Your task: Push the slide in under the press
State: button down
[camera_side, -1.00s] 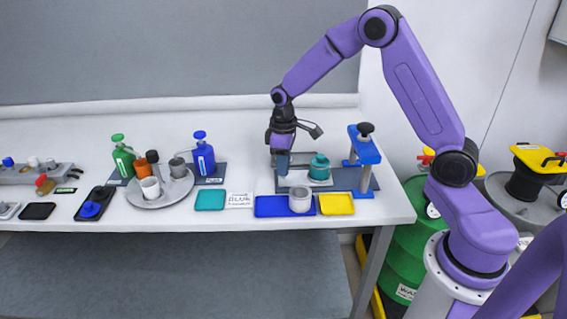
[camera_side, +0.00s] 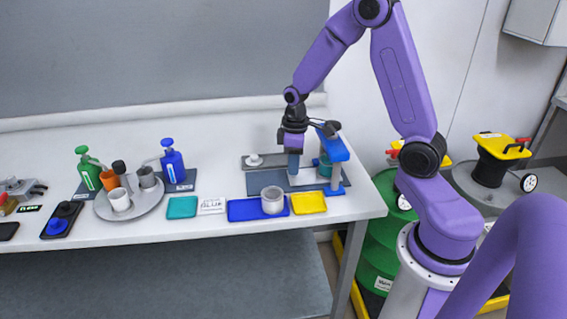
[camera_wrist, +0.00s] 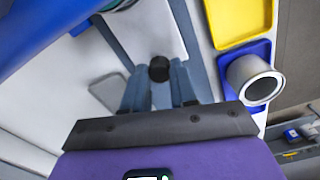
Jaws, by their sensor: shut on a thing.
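The slide (camera_side: 306,178) is a pale plate on a grey base, carrying a teal pot (camera_side: 325,168). It shows as a white plate in the wrist view (camera_wrist: 150,28), with a black knob (camera_wrist: 159,68) at its near end. My gripper (camera_side: 294,170) is shut on that knob, fingers either side of it in the wrist view (camera_wrist: 159,78). The blue press (camera_side: 333,148) with a dark top knob stands over the teal pot and partly hides it. The blue press fills the upper left of the wrist view (camera_wrist: 40,35).
A blue tray (camera_side: 240,210) holding a grey cup (camera_side: 272,200) and a yellow tray (camera_side: 309,203) lie in front of the base. A grey strip with a white knob (camera_side: 253,160) lies behind. A round tray with cups and pump bottles stand left. The table's right edge is near the press.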

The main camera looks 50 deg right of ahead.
jog(key=shift+s+d, duration=0.2)
jog(key=shift+d, duration=0.05)
jog(key=c, duration=0.9)
grip_release()
jog(key=shift+r, duration=0.1)
jog(key=shift+w+a+r, duration=0.1)
jog(key=shift+r, duration=0.15)
notch_tip(320, 180, up, 17)
jog(key=shift+f, duration=0.1)
